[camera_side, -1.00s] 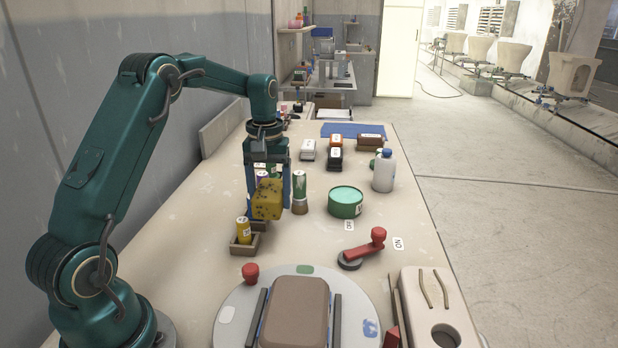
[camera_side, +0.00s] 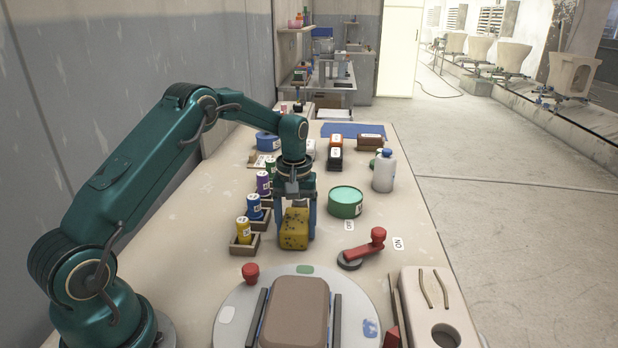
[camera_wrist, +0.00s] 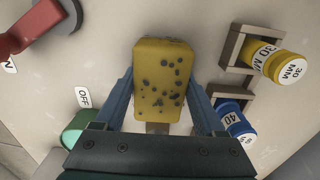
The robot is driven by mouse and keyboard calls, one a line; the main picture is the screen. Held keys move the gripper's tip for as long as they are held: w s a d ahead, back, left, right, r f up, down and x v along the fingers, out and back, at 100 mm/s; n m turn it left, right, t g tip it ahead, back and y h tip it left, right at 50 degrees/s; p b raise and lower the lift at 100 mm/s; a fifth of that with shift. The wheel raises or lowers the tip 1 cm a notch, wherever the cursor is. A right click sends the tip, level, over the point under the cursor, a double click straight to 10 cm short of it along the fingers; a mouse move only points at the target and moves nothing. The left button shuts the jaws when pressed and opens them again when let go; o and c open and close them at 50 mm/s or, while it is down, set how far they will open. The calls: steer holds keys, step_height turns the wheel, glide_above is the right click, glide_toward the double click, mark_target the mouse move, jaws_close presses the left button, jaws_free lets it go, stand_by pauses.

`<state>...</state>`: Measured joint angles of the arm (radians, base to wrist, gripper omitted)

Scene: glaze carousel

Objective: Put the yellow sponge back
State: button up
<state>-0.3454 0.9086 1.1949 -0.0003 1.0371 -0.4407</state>
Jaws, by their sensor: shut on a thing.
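The yellow sponge (camera_side: 294,230) is a block with dark spots. My gripper (camera_side: 295,222) is shut on it, with a blue finger on each side. In the side view the sponge is over the bench between the small wooden holders and the green tin; I cannot tell whether it touches the bench. In the wrist view the sponge (camera_wrist: 162,80) fills the middle between the fingers (camera_wrist: 160,105). A brown thing shows just past its lower edge there, mostly hidden.
A yellow cylinder (camera_side: 243,229) and a blue one (camera_side: 254,206) stand in wooden holders left of the sponge. A green tin (camera_side: 345,202) is to the right. A red-handled lever (camera_side: 366,247) lies between OFF and ON labels. The turntable (camera_side: 236,311) with a brown block (camera_side: 297,310) is in front.

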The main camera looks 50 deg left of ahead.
mark_target(296, 219)
steer(key=shift+f, duration=0.15)
steer(key=o, duration=1.3)
step_height(296, 219, up, 11)
steer(key=shift+r, duration=0.2)
steer(key=s+d+r+m+t, duration=0.3)
steer(key=s+d+r+m, duration=0.1)
steer(key=s+d+r, duration=0.45)
steer(key=s+d+f+m+t, duration=0.1)
steer(key=s, duration=0.3)
steer(key=s+d+f+m, duration=0.2)
steer(key=s, duration=0.2)
steer(key=s+d+f+m+t, duration=0.1)
steer(key=s+m, duration=0.1)
steer(key=s, duration=0.2)
steer(key=shift+d+f+t, duration=0.15)
steer(key=shift+d+t, duration=0.05)
steer(key=shift+t, duration=0.1)
